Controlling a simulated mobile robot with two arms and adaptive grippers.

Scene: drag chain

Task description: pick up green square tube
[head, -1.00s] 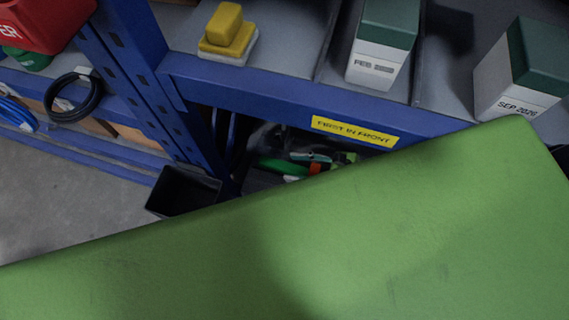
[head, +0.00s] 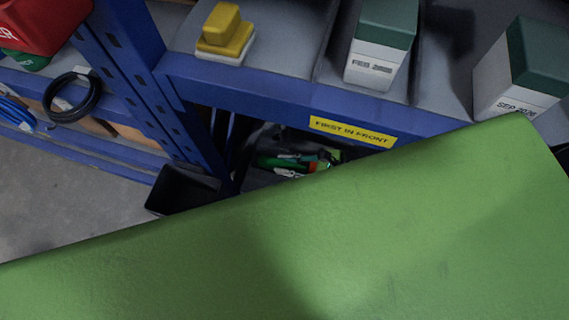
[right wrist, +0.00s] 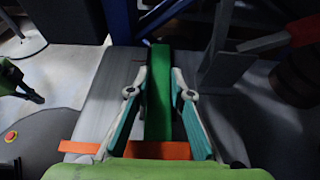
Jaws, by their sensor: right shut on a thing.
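The green square tube (right wrist: 158,88) is a long dark green bar in the right wrist view, running away from the camera between my right gripper's fingers. My right gripper (right wrist: 161,75) is shut on the tube, with one teal-lined finger on each side. In the head view, a bit of the green tube (head: 272,162) and of my right gripper (head: 318,163) shows in the shadow below the shelf edge. My own light green arm hides most of it. A green and black part at the left edge of the right wrist view may be my left arm; its jaws are unclear.
A blue shelf beam with a yellow label (head: 352,131) runs above the gripper. A black bin (head: 183,190) stands beside the blue upright. Boxes (head: 382,45) and a yellow block (head: 225,30) sit on the shelf. An orange bar (right wrist: 150,151) crosses below the fingers.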

